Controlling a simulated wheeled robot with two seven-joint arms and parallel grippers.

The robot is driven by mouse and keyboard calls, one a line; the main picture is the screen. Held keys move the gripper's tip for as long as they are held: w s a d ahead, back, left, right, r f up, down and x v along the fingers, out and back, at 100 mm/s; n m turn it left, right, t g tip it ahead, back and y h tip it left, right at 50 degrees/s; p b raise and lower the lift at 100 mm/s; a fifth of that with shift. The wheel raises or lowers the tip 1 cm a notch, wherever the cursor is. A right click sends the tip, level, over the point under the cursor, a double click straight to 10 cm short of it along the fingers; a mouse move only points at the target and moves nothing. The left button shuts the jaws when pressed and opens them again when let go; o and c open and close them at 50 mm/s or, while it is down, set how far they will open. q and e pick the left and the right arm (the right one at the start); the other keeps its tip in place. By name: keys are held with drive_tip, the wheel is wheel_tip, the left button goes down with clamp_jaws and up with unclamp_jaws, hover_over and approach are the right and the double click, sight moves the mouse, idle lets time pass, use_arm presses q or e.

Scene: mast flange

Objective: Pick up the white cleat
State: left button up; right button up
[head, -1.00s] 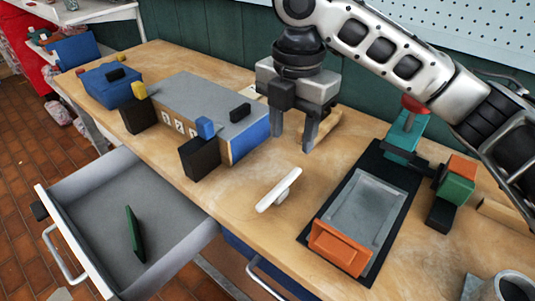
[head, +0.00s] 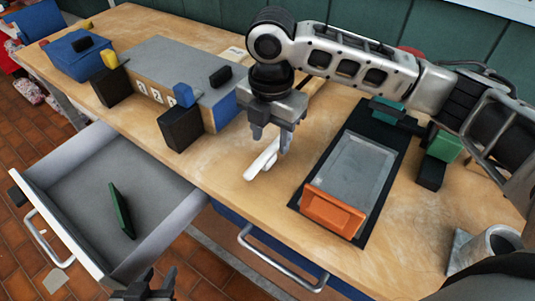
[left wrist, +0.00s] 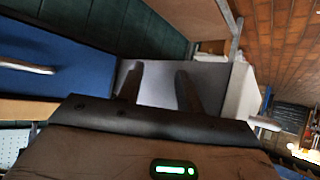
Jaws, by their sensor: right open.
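The white cleat (head: 261,162) lies on the wooden workbench near its front edge, between the grey box and the black mat. My right gripper (head: 271,143) is open, pointing down at the cleat's far end, and its fingers partly hide it. I cannot tell whether they touch the cleat. My left gripper (head: 157,282) is at the bottom edge of the head view, in front of the drawer. Its fingers are apart and empty in the left wrist view (left wrist: 158,88).
An open grey drawer (head: 75,190) holds a green piece (head: 121,209). A black block (head: 181,129) stands left of the cleat. To the right are a grey tray (head: 352,175) with an orange block (head: 333,212) on the black mat and a grey cylindrical holder (head: 486,244).

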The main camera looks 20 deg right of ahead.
sight(269, 149)
wheel_tip(269, 149, down, 4)
drive_tip(key=shift+s+a+f, duration=0.1)
drive_tip(key=shift+s+a, duration=0.05)
clamp_jaws()
idle(0.3)
